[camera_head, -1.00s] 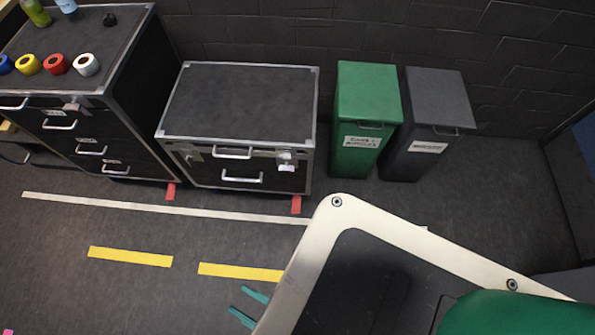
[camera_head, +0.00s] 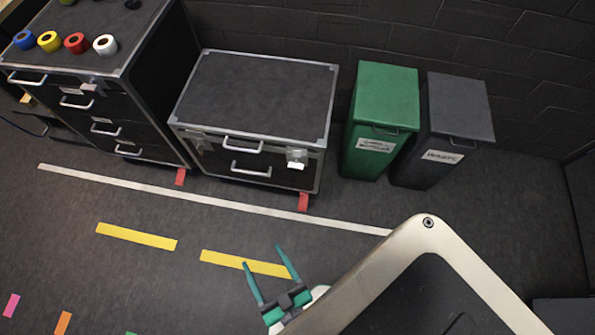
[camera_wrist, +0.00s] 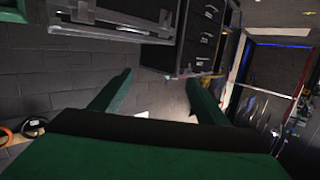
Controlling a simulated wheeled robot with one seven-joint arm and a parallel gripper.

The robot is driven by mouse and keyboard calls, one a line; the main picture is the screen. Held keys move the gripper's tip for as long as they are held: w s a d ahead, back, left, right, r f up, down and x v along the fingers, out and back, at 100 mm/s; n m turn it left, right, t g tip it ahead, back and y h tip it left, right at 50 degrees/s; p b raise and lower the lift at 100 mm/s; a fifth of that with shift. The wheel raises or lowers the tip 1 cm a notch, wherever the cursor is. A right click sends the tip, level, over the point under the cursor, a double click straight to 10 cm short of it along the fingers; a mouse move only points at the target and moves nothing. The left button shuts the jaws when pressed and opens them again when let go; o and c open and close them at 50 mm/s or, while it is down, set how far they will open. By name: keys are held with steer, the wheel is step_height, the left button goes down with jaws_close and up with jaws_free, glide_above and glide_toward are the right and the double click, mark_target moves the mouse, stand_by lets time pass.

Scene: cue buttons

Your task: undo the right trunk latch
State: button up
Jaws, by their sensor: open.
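The black trunk (camera_head: 250,95) with metal edges stands on the floor against the back wall. Its right latch (camera_head: 297,158) is a pale metal piece at the right of the front face, near the lid seam; I cannot tell its exact position. A left latch (camera_head: 203,143) sits at the other end of the front. My gripper (camera_head: 264,256) has two green fingers spread apart, empty, in front of and below the trunk in the picture, well apart from it. In the wrist view the open fingers (camera_wrist: 160,78) point toward dark cases, with nothing between them.
A taller black drawer case (camera_head: 100,60) with coloured tape rolls stands left of the trunk. A green bin (camera_head: 385,100) and a grey bin (camera_head: 458,105) stand to its right. The floor before the trunk is clear, with flat tape lines (camera_head: 215,203).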

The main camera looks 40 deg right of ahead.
steer(key=w+d+f+m+h, duration=0.25)
steer(key=w+d+f, duration=0.2)
steer(key=f, duration=0.25)
steer(key=w+d+f+m+h, duration=0.1)
steer(key=w+d+f+h, duration=0.2)
steer(key=w+f, duration=0.3)
steer(key=m+g+h, duration=0.3)
steer(key=m+h, duration=0.1)
steer(key=h, duration=0.1)
glide_toward(296, 164)
steer(key=x, duration=0.6)
steer(key=shift+w+d+f, duration=0.2)
steer(key=shift+w+f, duration=0.1)
steer(key=shift+w, duration=0.05)
steer(key=shift+n, duration=0.25)
steer(key=c, duration=1)
